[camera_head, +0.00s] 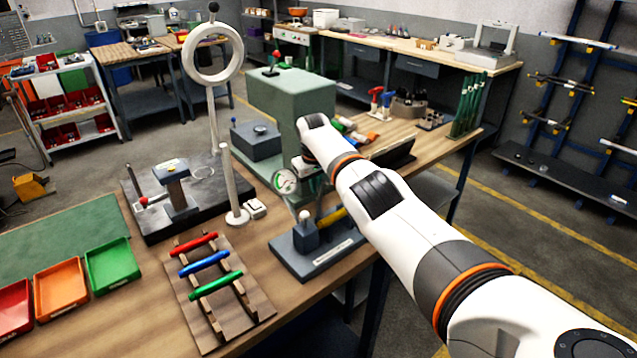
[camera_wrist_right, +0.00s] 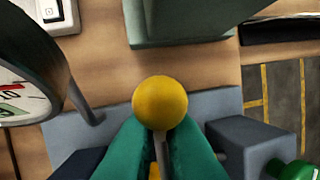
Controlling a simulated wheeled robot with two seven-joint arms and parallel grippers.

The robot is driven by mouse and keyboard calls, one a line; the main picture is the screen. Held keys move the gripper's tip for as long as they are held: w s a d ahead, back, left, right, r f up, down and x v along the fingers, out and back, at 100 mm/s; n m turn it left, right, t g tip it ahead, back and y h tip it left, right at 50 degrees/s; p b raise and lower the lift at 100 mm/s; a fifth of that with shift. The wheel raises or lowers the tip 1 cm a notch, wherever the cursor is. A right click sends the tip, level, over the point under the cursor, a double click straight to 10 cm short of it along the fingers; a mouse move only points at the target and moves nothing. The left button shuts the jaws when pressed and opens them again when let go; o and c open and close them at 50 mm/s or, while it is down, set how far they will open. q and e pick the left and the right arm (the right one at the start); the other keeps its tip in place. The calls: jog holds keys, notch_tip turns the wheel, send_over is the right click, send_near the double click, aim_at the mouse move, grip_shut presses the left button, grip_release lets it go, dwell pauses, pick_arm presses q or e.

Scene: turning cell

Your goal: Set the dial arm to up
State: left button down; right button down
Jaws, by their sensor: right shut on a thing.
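A round dial gauge (camera_head: 285,181) with a white face stands on a dark grey base (camera_head: 315,258) near the front edge of the bench. It also shows at the left of the right wrist view (camera_wrist_right: 18,88), its face partly cut off. A yellow ball knob (camera_wrist_right: 160,102) on a thin metal stem sits in the middle of the wrist view. My right gripper (camera_wrist_right: 163,145) has its teal fingers shut on the stem just below the ball. In the head view my right arm hides most of that gripper. My left gripper is not in view.
A rack with red, blue and green handles (camera_head: 215,285) lies left of the gauge base. A white post (camera_head: 233,185) and a grey block (camera_head: 258,140) stand close behind. A green housing (camera_head: 290,105) is at the back. Colored trays (camera_head: 62,288) lie at left.

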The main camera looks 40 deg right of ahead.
jog(key=shift+w+r, duration=0.1)
jog(key=shift+r, duration=0.05)
jog(key=c, duration=1.6)
grip_release()
jog(key=shift+o, duration=0.5)
jog(key=shift+w+f, duration=0.2)
jog(key=shift+f, duration=0.05)
jog(key=shift+s+r, duration=0.1)
jog(key=shift+s+r+p, duration=0.1)
jog(key=shift+r+p, duration=0.2)
jog(key=shift+r, duration=0.35)
jog(key=b+v, duration=0.1)
jog(key=v, duration=0.9)
jog(key=shift+r, duration=0.25)
jog(key=shift+a, duration=0.1)
